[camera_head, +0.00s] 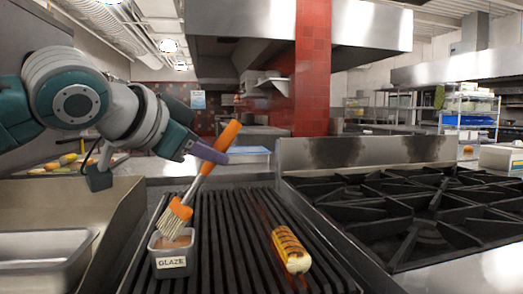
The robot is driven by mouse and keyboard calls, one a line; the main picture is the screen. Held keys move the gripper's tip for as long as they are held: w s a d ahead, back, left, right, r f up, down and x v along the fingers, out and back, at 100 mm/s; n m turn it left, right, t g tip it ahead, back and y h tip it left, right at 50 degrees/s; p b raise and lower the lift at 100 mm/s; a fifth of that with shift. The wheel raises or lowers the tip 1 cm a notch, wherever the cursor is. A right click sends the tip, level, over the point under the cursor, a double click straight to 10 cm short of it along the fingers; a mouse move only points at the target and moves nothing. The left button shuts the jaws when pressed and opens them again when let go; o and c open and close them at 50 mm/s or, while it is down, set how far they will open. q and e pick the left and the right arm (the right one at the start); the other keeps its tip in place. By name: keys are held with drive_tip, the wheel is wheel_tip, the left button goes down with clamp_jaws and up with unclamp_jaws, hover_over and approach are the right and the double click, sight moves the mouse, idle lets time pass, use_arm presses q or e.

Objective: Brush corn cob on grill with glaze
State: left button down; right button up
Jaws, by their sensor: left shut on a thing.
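A yellow corn cob (287,246) with dark grill marks lies on the black grill grate (236,236), right of the middle. A small tub labelled GLAZE (173,261) with brown glaze stands on the grate's left front. My left gripper (214,153) is shut on the orange handle of a brush (205,170). The brush is tilted, with its pale bristles pointing down at the glaze; I cannot tell how deep they reach. My right gripper is not in view.
A black stove top (415,215) with several burners lies to the right, behind a raised metal edge. A metal pan (45,260) is at the left front. A red tiled pillar (313,70) and a metal hood (250,25) stand further back. The grate between tub and corn is clear.

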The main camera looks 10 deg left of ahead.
use_arm(q)
drive_tip(key=shift+f, duration=0.6)
idle(0.9)
drive_tip(key=shift+r, duration=0.1)
wheel_tip(320, 180, up, 7)
drive_tip(key=p, duration=0.8)
drive_tip(key=shift+s, duration=0.1)
idle(0.4)
drive_tip(key=s+d+r+m+g+h+p, duration=0.1)
drive_tip(key=s+r+m+g+h+p, duration=0.15)
drive_tip(key=s+r, duration=0.4)
drive_tip(key=s+r+m+g+h+p, duration=0.1)
drive_tip(key=s+r+m+h+p, duration=0.25)
drive_tip(key=s, duration=0.55)
drive_tip(key=s+d+r+m+g+h+p, duration=0.1)
drive_tip(key=s+r+m+g+h+p, duration=0.2)
drive_tip(key=s, duration=0.5)
wheel_tip(320, 180, up, 33)
drive_tip(key=y+p, duration=0.1)
drive_tip(key=p, duration=3.6)
drive_tip(key=shift+w+a+t+p, duration=0.2)
drive_tip(key=shift+t+p, duration=0.1)
drive_tip(key=shift+t, duration=0.15)
